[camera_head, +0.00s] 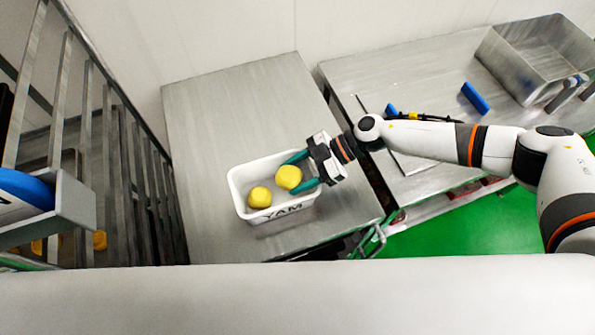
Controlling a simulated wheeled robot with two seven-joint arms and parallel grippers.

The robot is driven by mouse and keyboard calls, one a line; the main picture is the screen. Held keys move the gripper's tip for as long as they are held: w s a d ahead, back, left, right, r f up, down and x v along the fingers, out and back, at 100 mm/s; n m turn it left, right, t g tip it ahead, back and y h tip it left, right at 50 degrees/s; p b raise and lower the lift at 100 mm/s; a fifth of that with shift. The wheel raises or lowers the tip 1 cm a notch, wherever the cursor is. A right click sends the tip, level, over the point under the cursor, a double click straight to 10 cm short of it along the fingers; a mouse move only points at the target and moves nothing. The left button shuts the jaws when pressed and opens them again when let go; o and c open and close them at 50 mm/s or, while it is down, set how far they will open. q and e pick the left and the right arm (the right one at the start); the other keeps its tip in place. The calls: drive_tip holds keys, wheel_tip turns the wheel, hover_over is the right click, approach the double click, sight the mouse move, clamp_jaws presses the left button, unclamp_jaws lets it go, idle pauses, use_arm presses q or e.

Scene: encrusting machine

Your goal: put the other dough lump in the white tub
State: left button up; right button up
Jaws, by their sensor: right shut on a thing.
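The white tub (240,201), marked "YAM", stands on the steel table at the centre. One yellow dough lump (259,197) lies inside it toward the left. My right gripper (294,175) reaches in from the right over the tub's right end. Its green fingers are shut on the other yellow dough lump (289,177), which is over or inside the tub's right part. I cannot tell whether this lump touches the tub floor. My left gripper is not in view.
The steel table (215,115) is bare around the tub. A metal rack (110,150) stands along the left. At the right, a second steel table (425,70) holds a metal bin (510,65) and a blue object (475,98). The floor (465,225) is green.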

drive_tip(key=shift+s+d+f, duration=0.1)
drive_tip(key=shift+s+f, duration=0.05)
drive_tip(key=shift+f, duration=0.2)
drive_tip(key=o, duration=0.7)
drive_tip(key=shift+s+f, duration=0.1)
drive_tip(key=shift+o, duration=0.2)
drive_tip(key=shift+d, duration=0.1)
drive_tip(key=shift+r, duration=0.45)
drive_tip(key=b+v, duration=0.2)
drive_tip(key=v, duration=1)
drive_tip(key=shift+r, duration=0.35)
drive_tip(key=shift+w, duration=0.25)
